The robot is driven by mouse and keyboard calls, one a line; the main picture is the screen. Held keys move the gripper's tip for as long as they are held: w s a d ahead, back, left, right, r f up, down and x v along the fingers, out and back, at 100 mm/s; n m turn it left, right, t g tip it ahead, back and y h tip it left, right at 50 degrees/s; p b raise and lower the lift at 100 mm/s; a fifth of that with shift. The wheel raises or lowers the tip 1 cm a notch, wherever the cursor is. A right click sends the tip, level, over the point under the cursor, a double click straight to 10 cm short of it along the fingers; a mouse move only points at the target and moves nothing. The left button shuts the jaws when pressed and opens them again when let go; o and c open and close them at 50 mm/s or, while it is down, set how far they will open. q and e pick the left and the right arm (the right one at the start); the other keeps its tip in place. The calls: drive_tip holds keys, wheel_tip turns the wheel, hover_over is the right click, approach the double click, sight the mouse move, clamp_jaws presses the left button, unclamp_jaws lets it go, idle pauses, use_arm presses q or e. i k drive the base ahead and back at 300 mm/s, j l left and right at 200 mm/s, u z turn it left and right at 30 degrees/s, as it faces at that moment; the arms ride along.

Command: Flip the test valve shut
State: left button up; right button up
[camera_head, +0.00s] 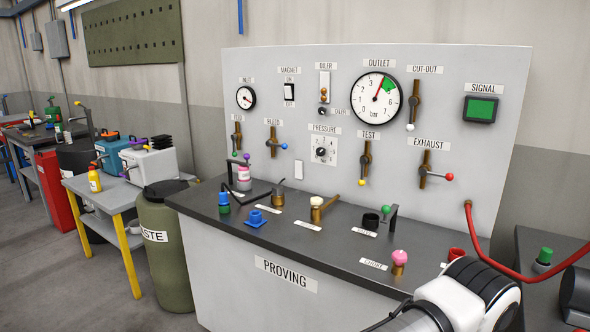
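The test valve (366,160) is on the upright grey panel, under the TEST label (368,134). It is a vertical brass body, and its yellow ball-ended handle (362,183) hangs down, roughly in line with the body. The outlet gauge (378,98) is above it, with its red needle pointing up and slightly right. A white and black link of my arm (455,301) shows at the bottom right, well below and in front of the valve. Neither gripper is visible.
The exhaust valve (425,168), right of the test valve, has a red ball handle pointing right. The cut-out valve (414,100) has its handle down. Small fittings stand on the dark PROVING bench top (268,232). A red hose (478,238) hangs at the right.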

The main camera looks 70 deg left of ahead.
sight(363, 160)
drive_tip(key=u, duration=1.7)
drive_tip(key=i+j, duration=0.15)
drive_tip(key=j, duration=0.2)
drive_tip(key=i+j, duration=0.15)
drive_tip(key=j, duration=0.2)
drive_tip(key=i+j, duration=0.15)
drive_tip(key=j, duration=0.2)
drive_tip(key=i+j, duration=0.15)
drive_tip(key=j, duration=0.15)
drive_tip(key=i+j, duration=0.2)
drive_tip(key=j, duration=0.15)
drive_tip(key=i+j, duration=0.15)
drive_tip(key=j, duration=0.2)
drive_tip(key=i+j+z, duration=0.1)
drive_tip(key=j, duration=0.25)
